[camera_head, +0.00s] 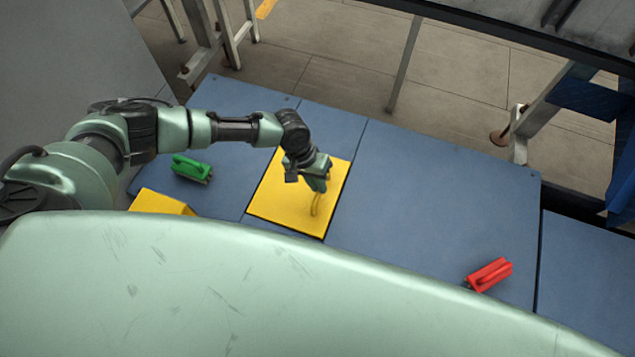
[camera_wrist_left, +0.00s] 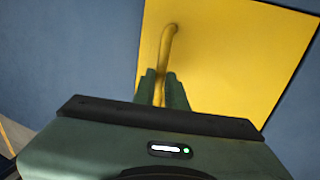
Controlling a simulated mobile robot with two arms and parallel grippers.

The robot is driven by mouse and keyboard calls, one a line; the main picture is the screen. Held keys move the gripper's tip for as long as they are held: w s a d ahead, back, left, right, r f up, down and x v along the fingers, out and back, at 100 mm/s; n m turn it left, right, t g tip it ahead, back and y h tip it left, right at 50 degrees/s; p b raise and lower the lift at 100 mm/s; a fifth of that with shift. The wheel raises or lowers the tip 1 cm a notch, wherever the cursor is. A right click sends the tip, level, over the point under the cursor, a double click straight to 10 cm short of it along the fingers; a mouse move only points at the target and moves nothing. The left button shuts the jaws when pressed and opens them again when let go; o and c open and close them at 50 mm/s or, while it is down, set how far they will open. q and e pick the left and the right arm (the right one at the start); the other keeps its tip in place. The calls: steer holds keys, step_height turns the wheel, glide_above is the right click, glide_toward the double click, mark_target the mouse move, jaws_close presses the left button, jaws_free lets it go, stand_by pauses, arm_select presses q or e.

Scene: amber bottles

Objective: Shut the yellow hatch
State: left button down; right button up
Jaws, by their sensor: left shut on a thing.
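The yellow hatch (camera_head: 275,195) is a square panel set among the blue panels in the head view. It looks about level with them, with a thin dark line along its lower and right edges; I cannot tell if it is fully flush. Its curved yellow handle (camera_head: 315,208) also shows in the left wrist view (camera_wrist_left: 168,45). My left gripper (camera_head: 319,187) is over the hatch, shut on the handle, with its fingers (camera_wrist_left: 164,90) on either side of the bar. My right gripper is not in view.
A green handled object (camera_head: 190,168) lies left of the hatch, and a red one (camera_head: 489,274) lies at the lower right. A yellow piece (camera_head: 160,203) at the left is partly hidden by my body. The blue panel (camera_head: 430,190) right of the hatch is mostly bare.

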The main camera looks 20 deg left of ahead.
arm_select(q)
steer(key=shift+x, duration=0.9)
steer(key=c, duration=1.7)
jaws_free()
steer(key=shift+s, duration=0.1)
steer(key=shift+o, duration=1.2)
steer(key=shift+d, duration=0.1)
steer(key=v, duration=0.7)
steer(key=shift+r, duration=0.4)
